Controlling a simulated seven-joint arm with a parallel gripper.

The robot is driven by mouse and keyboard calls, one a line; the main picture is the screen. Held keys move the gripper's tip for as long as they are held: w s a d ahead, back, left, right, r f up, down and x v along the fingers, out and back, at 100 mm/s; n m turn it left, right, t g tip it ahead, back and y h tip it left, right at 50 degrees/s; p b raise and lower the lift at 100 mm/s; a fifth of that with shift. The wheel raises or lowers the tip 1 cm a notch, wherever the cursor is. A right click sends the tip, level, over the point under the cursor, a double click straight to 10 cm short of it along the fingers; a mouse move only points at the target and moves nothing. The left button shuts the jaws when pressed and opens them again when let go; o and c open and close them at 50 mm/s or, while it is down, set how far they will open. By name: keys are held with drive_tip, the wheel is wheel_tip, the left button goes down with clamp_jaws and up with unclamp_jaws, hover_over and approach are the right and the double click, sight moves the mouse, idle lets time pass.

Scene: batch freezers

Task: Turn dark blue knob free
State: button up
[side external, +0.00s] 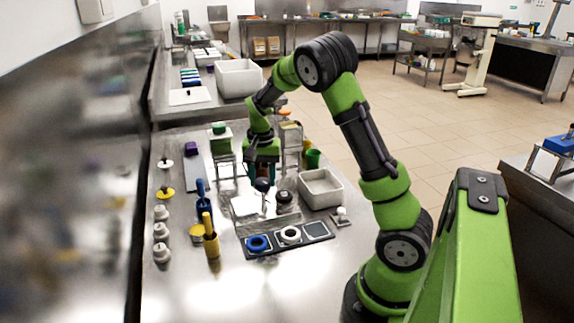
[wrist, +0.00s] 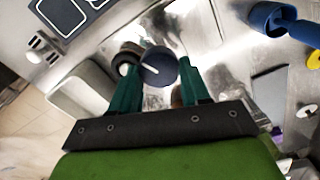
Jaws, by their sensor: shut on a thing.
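The dark blue knob (side external: 262,185) shows at my gripper's fingertips, above the steel table. In the wrist view the dark blue knob (wrist: 160,68) is a round disc with a white line on its face, between the two green fingers. My gripper (side external: 262,179) points down and is shut on the knob; its fingers also show in the wrist view (wrist: 160,76). A thin upright shape shows below the knob in the side view, but I cannot tell whether the knob is still joined to it. The knob's underside is hidden.
A black knob (side external: 284,198) stands close on the right. A dark tray (side external: 273,243) with blue and white rings lies in front. A white bin (side external: 320,188) is to the right. Blue and yellow cylinders (side external: 210,240) and several white pieces (side external: 161,232) stand on the left.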

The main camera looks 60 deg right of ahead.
drive_tip(key=m, duration=0.4)
drive_tip(key=shift+r+m, duration=0.1)
drive_tip(key=shift+m, duration=0.3)
drive_tip(key=shift+s, duration=0.1)
drive_tip(key=o, duration=1.1)
drive_tip(key=shift+c, duration=0.2)
wheel_tip(320, 180, up, 17)
drive_tip(key=shift+d, duration=0.1)
